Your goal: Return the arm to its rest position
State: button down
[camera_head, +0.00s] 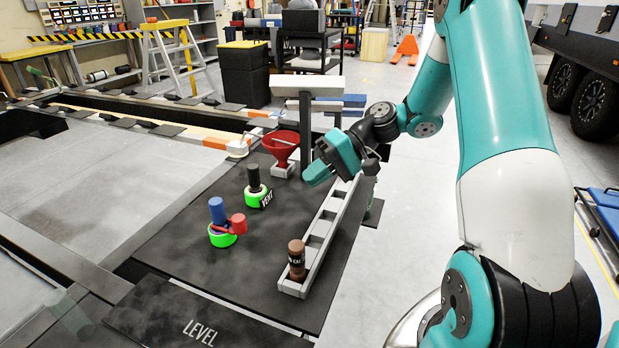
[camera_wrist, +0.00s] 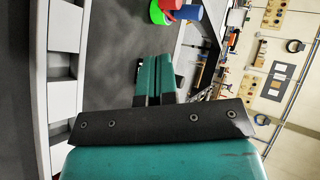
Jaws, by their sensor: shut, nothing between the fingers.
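My teal arm reaches in from the right in the head view. My gripper (camera_head: 318,176) hangs in the air above the dark work surface (camera_head: 190,235), near the far end of the grey slotted rack (camera_head: 322,240). In the wrist view my gripper (camera_wrist: 155,65) has its two teal fingers side by side, closed and empty. The fingers touch nothing that I can see. The rack (camera_wrist: 62,65) also shows at the left of the wrist view.
A brown bottle (camera_head: 297,262) stands in the rack's near slot. A red funnel (camera_head: 281,146), a black-topped part tagged VENT (camera_head: 254,182) and a blue part with a red handle (camera_head: 218,212) stand on the surface. A grey post (camera_head: 305,120) rises behind my gripper.

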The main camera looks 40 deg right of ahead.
dwell(0.3)
jog(key=s+a+r+n+g+h+p, duration=0.35)
jog(key=s+a+r+n+p, duration=0.2)
jog(key=a+r, duration=0.7)
jog(key=s+a+r+n+h+p, duration=0.2)
jog(key=s+a+r, duration=0.1)
jog(key=s, duration=0.4)
jog(key=s+a+r+n+t+h+p, duration=0.1)
jog(key=s+a+r+n+h+p, duration=0.1)
jog(key=s, duration=0.6)
jog(key=shift+s+a+r, duration=0.2)
jog(key=shift+a+r, duration=0.3)
jog(key=shift+a, duration=0.2)
